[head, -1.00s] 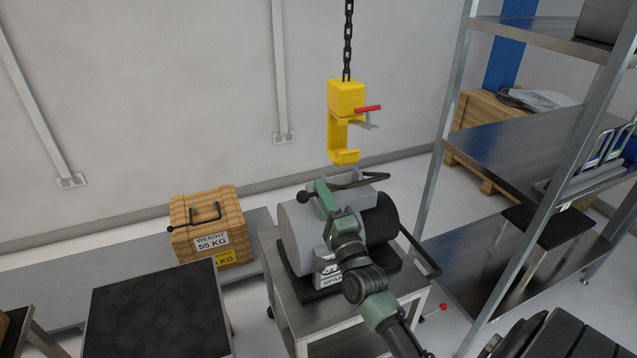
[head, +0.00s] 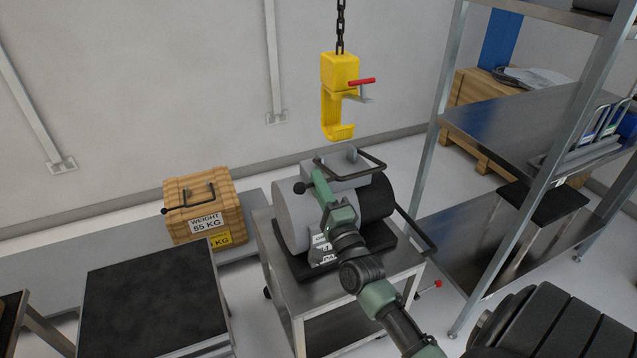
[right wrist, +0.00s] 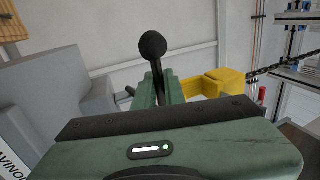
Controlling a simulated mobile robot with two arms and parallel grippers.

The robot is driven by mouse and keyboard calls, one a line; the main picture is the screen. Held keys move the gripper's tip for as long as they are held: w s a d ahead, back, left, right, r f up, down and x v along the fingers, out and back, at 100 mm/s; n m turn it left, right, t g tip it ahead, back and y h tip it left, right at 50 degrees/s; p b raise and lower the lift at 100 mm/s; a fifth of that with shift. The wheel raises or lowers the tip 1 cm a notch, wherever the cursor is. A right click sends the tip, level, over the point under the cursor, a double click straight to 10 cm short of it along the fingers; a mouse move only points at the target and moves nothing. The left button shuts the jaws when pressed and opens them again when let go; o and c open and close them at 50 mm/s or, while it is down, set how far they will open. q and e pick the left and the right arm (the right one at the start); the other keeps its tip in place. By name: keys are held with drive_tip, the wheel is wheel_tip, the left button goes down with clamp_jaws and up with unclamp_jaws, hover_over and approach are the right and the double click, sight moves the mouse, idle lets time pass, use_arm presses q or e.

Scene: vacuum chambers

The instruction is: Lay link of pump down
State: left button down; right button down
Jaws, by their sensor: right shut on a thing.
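The pump (head: 291,214) is a grey cylinder with a black end section, lying on a dark base on a metal cart. Its link (head: 372,157) is a black bent bar at the pump's top, behind a grey lug. My green right gripper (head: 324,187) is over the pump's top, shut on the link at its black ball-ended lever (head: 299,188). The right wrist view shows the black ball (right wrist: 153,46) and its rod rising between the fingers (right wrist: 157,90). My left gripper is out of view.
A yellow hook (head: 338,98) with a red lever hangs on a chain above and behind the pump. A wooden weight crate (head: 203,215) stands left, behind a dark-topped table (head: 155,300). A metal shelf rack (head: 520,135) stands close on the right.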

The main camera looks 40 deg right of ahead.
drive_tip(key=c, duration=1.5)
unclamp_jaws()
drive_tip(key=v, duration=0.7)
drive_tip(key=shift+s+f, duration=0.15)
drive_tip(key=shift+s, duration=0.2)
drive_tip(key=shift+a, duration=0.1)
drive_tip(key=s+a+f+n+g+y+p, duration=0.1)
drive_tip(key=s+a+f+n+g+y, duration=0.2)
drive_tip(key=f, duration=0.9)
drive_tip(key=s+a+f+n+g, duration=0.3)
drive_tip(key=f+n+g, duration=0.15)
drive_tip(key=f, duration=0.75)
drive_tip(key=s+a+f+n+g+y+p, duration=0.1)
drive_tip(key=s+a+f+n+g+y, duration=0.2)
drive_tip(key=f, duration=1)
drive_tip(key=s+a+f+n+g, duration=0.1)
drive_tip(key=s+f+n+g, duration=0.2)
drive_tip(key=s+f, duration=0.3)
drive_tip(key=s+a+f+n+g, duration=0.2)
drive_tip(key=s+f+n, duration=0.3)
drive_tip(key=s, duration=1)
drive_tip(key=s+a+f+n+g+p, duration=0.1)
drive_tip(key=s+a+f+n+g, duration=0.1)
drive_tip(key=s+f+n+g, duration=0.2)
drive_tip(key=s+f, duration=0.3)
drive_tip(key=s, duration=0.3)
drive_tip(key=shift+s+f+n+g+h, duration=0.3)
drive_tip(key=shift+f+n+g+h, duration=0.05)
drive_tip(key=shift+h, duration=0.05)
